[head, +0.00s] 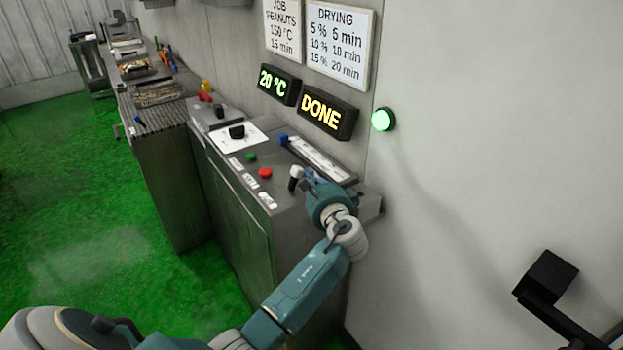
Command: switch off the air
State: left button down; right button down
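A steel control panel (222,151) stands against the wall, with a green button (251,157), a red button (265,173) and a small lever with a pale tip (296,172) in a row. A white label (267,199) lies in front of the lever; its words are too small to read, so I cannot tell which control is the air. My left gripper (307,180) is over the right end of the panel, right beside the lever. Its fingers are mostly hidden by my wrist, and I cannot tell whether they touch the lever. My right gripper is out of view.
A black knob (237,131) on a white plate and a blue-ended slider (284,139) are also on the panel. Displays on the wall read "20 °C" (279,85) and "DONE" (328,112); a green lamp (383,119) glows. Green floor is clear at left.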

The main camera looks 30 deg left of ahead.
aim_at(296, 169)
pick_arm(q)
jog(key=shift+s+a+n+b, duration=0.1)
jog(key=shift+s+n+b, duration=0.15)
jog(key=shift+n+b, duration=0.5)
jog(key=s+n+b, duration=0.1)
jog(key=b, duration=0.2)
jog(key=s+n+t+y+b, duration=0.1)
jog(key=n+b, duration=0.1)
jog(key=b, duration=0.1)
jog(key=s+a+r+n+b, duration=0.1)
jog(key=n+b, duration=0.1)
jog(key=b, duration=0.2)
jog(key=shift+a+t+y, duration=0.1)
jog(key=shift+t+y, duration=0.2)
jog(key=shift+r, duration=0.55)
jog(key=shift+p, duration=0.3)
jog(key=shift+a, duration=0.1)
